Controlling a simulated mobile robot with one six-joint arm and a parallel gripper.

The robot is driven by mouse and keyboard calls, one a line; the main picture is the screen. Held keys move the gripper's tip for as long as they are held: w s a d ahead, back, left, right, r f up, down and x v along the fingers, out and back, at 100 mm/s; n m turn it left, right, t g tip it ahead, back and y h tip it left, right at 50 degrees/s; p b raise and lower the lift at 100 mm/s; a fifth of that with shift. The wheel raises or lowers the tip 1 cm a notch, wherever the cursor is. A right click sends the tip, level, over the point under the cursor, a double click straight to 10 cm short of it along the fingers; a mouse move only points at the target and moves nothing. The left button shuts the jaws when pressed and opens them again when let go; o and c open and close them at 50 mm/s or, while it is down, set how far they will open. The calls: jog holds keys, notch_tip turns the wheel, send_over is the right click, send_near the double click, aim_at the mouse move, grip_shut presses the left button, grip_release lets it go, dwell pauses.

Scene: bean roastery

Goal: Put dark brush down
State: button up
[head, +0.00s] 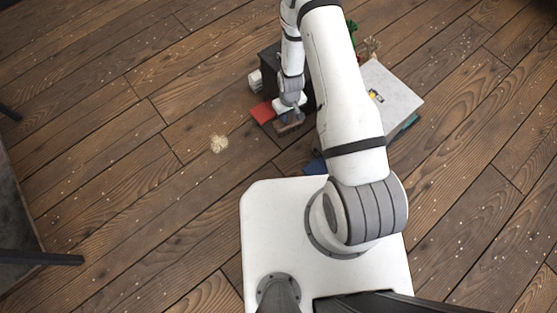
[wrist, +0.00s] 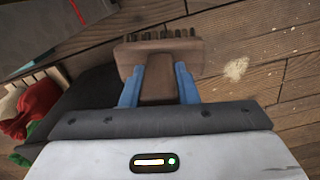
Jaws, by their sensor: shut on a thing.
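My gripper (wrist: 158,84) is shut on a brown wooden brush (wrist: 150,52). Its two blue fingers clasp the brush's handle from both sides. The brush's wide head points away from the gripper, with a row of dark bristles along its far edge in the wrist view. In the head view, my gripper (head: 289,116) is low near the floor, left of my upper arm, and the brush (head: 287,128) shows just below it. I cannot tell whether the brush touches the floor.
A pale crumb pile (head: 219,143) lies on the wooden floor, left of the brush. A red flat thing (head: 262,112) and a dark box (head: 268,60) are close by the gripper. A light grey box (head: 395,95) stands right of my arm. The left floor is mostly clear.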

jog(key=a+f+n+b, duration=0.2)
jog(key=f+b, duration=1)
jog(key=f, duration=1.3)
jog(key=shift+s+a, duration=0.15)
jog(key=shift+a, duration=0.6)
jog(key=shift+f+b, duration=0.15)
jog(key=shift+b, duration=0.2)
jog(key=o, duration=0.9)
jog(key=shift+o, duration=0.2)
